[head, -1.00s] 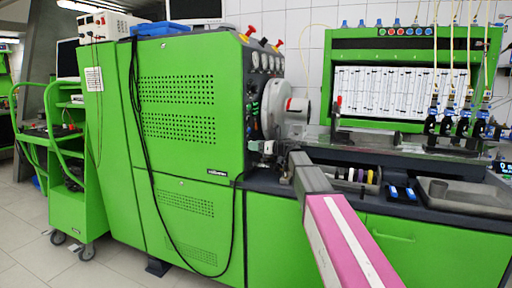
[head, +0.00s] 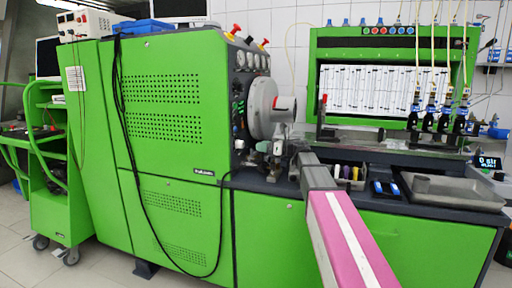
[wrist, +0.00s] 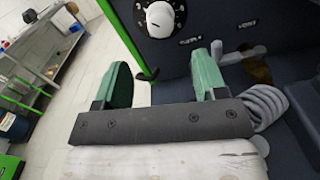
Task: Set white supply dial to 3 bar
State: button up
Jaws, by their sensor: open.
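The white dial (wrist: 160,15) shows at the top of the wrist view, on a dark panel with a ring of light marks around it. It is partly cut off by the frame edge, and I cannot read its setting. My gripper (wrist: 164,76) has two green fingers, open and empty, with a wide gap between them. The dial lies beyond the fingertips and apart from them. In the head view my arm reaches to the bench beside the round grey housing (head: 262,108); the dial cannot be made out there.
A coiled grey hose (wrist: 265,105) lies right of the gripper. The green test bench (head: 165,110) fills the head view's left half, with a grey tray (head: 455,192) at right.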

jog(key=shift+d, duration=0.25)
jog(key=n+g+h, duration=0.1)
jog(key=n+h, duration=0.2)
jog(key=h, duration=0.1)
send_near(243, 143)
jog(key=x, duration=1)
jog(key=shift+w+f, duration=0.1)
jog(key=shift+f, duration=0.05)
jog(key=c, duration=0.9)
